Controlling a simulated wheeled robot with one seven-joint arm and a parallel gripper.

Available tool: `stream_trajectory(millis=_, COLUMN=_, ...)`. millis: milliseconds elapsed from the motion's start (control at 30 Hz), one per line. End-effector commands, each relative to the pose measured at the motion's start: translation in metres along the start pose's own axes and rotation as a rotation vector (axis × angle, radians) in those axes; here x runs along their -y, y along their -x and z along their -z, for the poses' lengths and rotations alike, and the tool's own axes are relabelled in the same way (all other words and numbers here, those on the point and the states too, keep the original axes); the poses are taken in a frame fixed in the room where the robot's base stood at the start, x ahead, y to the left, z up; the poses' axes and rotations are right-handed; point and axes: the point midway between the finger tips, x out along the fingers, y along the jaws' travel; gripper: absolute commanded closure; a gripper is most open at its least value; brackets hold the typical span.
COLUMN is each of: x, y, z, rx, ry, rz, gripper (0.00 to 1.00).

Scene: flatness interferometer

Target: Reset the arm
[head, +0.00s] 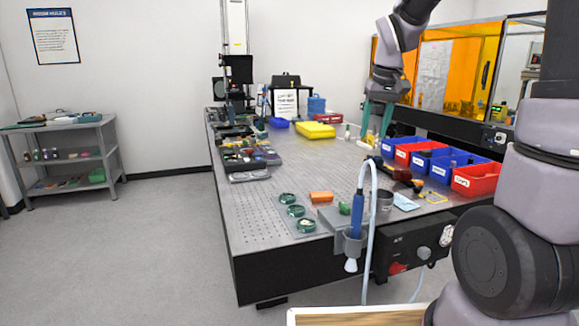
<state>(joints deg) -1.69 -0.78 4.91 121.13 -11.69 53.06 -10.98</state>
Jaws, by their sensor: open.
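My arm reaches in from the right, and my gripper (374,140) hangs downward above the right part of the perforated metal table (262,205). Its two teal fingers are apart and I see nothing held between them. Small items stand on the table near the fingertips. Whether the fingertips touch any of them I cannot tell.
Blue and red bins (476,180) line the table's right side. A soldering-type tool with a blue handle (357,214) stands in a holder at the front edge, its pale cable looping up. Round green-rimmed dishes (296,211) sit nearby. A yellow box (315,131) lies further back.

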Motion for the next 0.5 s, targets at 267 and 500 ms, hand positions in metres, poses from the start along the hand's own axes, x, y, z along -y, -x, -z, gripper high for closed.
stream_trajectory(millis=267, x=-0.008, y=0.084, z=-0.077, rx=-0.177, ry=-0.196, rz=0.062, gripper=0.50)
stream_trajectory(millis=500, x=-0.009, y=0.117, z=-0.140, rx=-0.301, ry=-0.337, rz=0.140, gripper=0.50)
